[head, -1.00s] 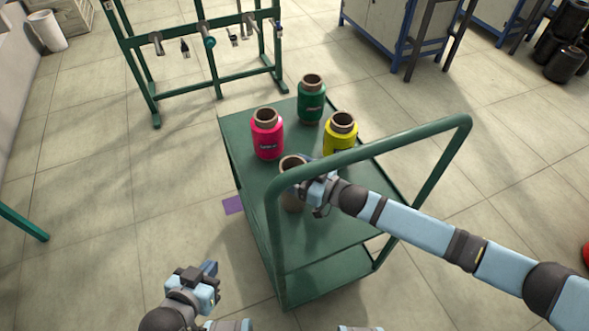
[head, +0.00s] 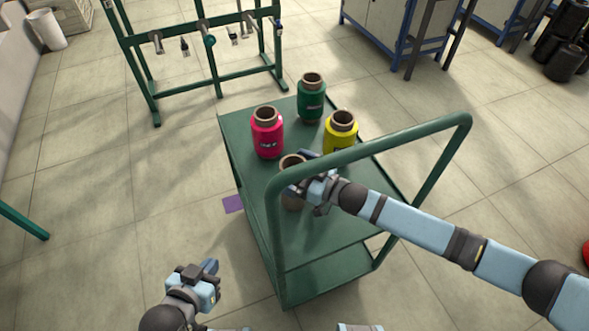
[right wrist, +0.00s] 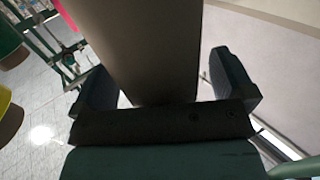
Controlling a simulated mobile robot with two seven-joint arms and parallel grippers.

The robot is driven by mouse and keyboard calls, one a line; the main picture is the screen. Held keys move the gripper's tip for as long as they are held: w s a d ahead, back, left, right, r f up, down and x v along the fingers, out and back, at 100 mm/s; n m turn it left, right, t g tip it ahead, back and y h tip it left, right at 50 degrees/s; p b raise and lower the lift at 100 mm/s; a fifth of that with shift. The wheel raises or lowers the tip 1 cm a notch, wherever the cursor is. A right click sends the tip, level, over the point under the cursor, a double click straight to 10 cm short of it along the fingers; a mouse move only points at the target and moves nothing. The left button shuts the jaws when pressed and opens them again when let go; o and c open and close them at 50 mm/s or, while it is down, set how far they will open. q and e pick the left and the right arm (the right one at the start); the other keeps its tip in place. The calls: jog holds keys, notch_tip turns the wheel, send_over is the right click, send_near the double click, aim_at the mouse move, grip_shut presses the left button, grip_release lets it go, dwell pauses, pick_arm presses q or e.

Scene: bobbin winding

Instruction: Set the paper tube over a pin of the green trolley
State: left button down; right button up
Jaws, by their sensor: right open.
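The paper tube (head: 292,162) is a bare brown tube standing upright at the near left corner of the green trolley (head: 330,230). The trolley's handle and my right gripper partly hide it, and its base on a pin cannot be seen. My right gripper (head: 305,190) is at the tube, with its fingers open. In the right wrist view the brown tube (right wrist: 145,50) stands between the two spread fingers (right wrist: 165,85), with a gap showing at the right finger. My left gripper (head: 210,272) is low at the left, away from the trolley; its fingertips are too small to judge.
Pink (head: 267,138), green (head: 311,105) and yellow (head: 341,135) bobbins stand on the trolley behind the tube. The trolley's raised handle (head: 400,138) crosses in front of it. A green rack (head: 185,80) stands behind.

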pick_arm(q)
jog(key=shift+r+p, duration=0.75)
jog(key=shift+p, duration=0.05)
pick_arm(e)
jog(key=v, duration=1.4)
pick_arm(q)
jog(key=shift+s, duration=0.1)
pick_arm(e)
jog(key=shift+a, duration=0.1)
